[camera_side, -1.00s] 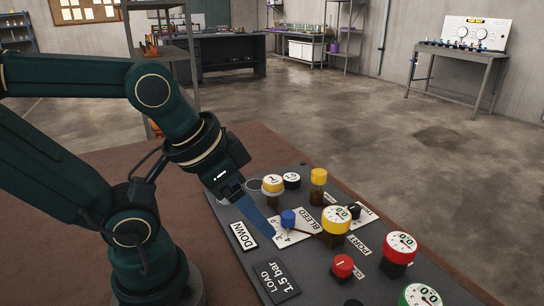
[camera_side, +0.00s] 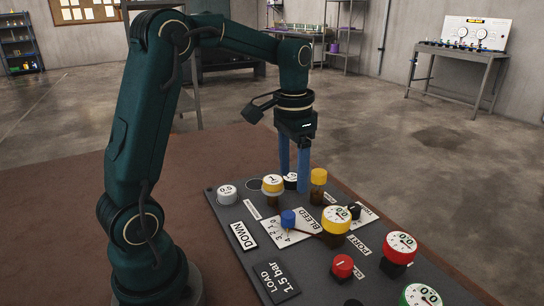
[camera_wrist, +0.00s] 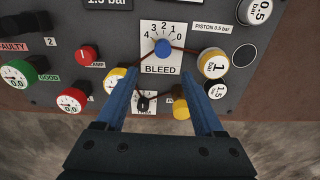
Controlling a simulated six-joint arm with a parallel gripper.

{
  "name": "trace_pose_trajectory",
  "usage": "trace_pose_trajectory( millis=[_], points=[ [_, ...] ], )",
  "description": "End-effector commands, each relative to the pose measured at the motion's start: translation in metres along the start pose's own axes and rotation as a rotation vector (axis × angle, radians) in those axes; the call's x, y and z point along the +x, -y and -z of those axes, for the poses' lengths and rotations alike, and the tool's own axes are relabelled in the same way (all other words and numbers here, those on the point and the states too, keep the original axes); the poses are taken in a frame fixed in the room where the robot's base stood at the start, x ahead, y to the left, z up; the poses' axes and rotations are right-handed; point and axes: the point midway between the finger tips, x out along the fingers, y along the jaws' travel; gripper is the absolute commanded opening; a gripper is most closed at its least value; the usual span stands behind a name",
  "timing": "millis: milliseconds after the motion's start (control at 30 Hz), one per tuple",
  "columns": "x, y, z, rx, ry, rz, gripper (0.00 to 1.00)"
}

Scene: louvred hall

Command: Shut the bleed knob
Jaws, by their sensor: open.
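The bleed knob is a small blue knob (camera_side: 288,218) on a white plate marked BLEED, with a scale from 0 to 4. It also shows in the wrist view (camera_wrist: 162,47), upper middle, but I cannot make out where its pointer stands. My gripper (camera_side: 293,183) is open and empty, its two blue fingers pointing down. It hangs above the panel's far side, behind the knob in the side view and apart from it. In the wrist view the fingertips (camera_wrist: 159,70) lie below the knob with a wide gap between them.
The grey panel (camera_side: 245,272) carries several gauges around the knob: yellow (camera_side: 336,219), red (camera_side: 400,245) and green (camera_side: 421,295). A red knob (camera_side: 342,266), a black knob (camera_side: 354,211) and a yellow-capped post (camera_side: 318,180) also stand up. Brown table top (camera_side: 215,155) surrounds the panel's left side.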

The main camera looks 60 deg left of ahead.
Motion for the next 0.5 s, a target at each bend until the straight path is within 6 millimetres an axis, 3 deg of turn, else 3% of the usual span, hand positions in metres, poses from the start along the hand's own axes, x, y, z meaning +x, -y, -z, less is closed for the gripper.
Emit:
trace_pose_trajectory(
  millis=[500],
  points=[
    [0.049, 0.005, -0.005, -0.026, 0.043, -0.015, 0.7]
  ],
)
